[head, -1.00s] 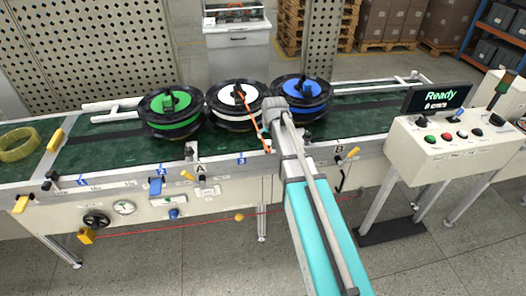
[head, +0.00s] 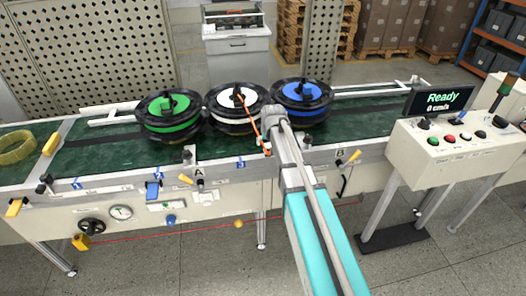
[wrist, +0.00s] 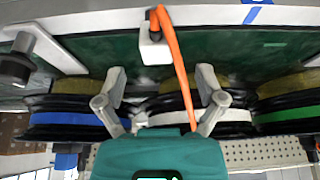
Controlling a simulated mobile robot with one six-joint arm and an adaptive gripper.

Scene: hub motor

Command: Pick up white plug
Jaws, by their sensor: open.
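The white plug (wrist: 155,48) shows in the wrist view as a small white block with an orange cable (wrist: 182,70). It is near the conveyor's front edge, just beyond and between my fingertips, and looks apart from both. In the head view the orange cable (head: 252,120) runs from the hub of the white spool (head: 237,98) down to the wrist. My arm's end largely hides the gripper and the plug there.
A green spool (head: 168,115) and a blue spool (head: 301,100) flank the white one on the green conveyor (head: 90,155). A control box (head: 455,150) with a "Ready" display (head: 440,99) stands at right. A yellow ring (head: 14,146) lies at far left.

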